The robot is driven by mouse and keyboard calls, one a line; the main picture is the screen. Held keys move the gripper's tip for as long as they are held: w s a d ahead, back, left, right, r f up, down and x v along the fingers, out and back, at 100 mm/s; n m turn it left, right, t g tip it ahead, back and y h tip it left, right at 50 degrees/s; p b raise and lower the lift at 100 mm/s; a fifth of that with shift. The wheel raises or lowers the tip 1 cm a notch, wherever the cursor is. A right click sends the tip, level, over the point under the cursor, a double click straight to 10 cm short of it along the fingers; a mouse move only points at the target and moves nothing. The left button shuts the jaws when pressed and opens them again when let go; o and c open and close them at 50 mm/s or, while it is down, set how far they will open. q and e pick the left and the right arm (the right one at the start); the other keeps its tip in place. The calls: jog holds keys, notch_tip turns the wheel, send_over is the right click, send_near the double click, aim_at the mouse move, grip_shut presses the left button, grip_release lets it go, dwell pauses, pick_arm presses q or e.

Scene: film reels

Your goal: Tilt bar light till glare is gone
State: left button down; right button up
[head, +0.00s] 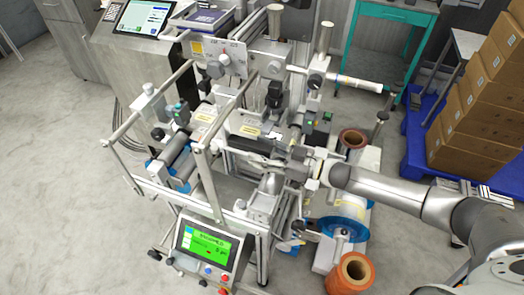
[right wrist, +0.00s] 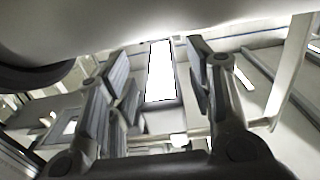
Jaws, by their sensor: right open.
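My right gripper (head: 288,158) reaches in from the right at the middle of the machine, beside a dark bar (head: 248,146) that looks like the bar light. In the right wrist view my gripper (right wrist: 163,85) is open, with one finger on each side of a bright white strip (right wrist: 161,72). This strip looks like the lit face of the bar light. It lies beyond the fingers, and I cannot tell whether either finger touches it. Any glare on the film is not clear in these views. My left gripper is not in view.
The machine's metal frame posts (head: 210,185) stand close around the gripper. A control panel with a green screen (head: 208,245) is at the front. Stacked cartons (head: 480,105) stand farther right. The floor at left is clear.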

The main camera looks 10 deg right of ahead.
jog(key=c, duration=1)
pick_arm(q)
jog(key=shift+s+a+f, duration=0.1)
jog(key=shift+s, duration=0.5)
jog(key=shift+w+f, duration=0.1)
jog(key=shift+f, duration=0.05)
pick_arm(e)
jog(key=shift+f+n, duration=0.1)
jog(key=shift+n, duration=0.2)
jog(key=shift+w+n+b, duration=0.1)
jog(key=shift+n+b, duration=0.45)
jog(key=shift+n, duration=0.45)
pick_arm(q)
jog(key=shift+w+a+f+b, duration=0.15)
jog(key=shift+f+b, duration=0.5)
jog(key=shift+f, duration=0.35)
pick_arm(e)
jog(key=shift+w+d+n, duration=0.1)
jog(key=shift+n, duration=0.85)
jog(key=shift+w+d+n, duration=0.1)
jog(key=shift+n, duration=0.85)
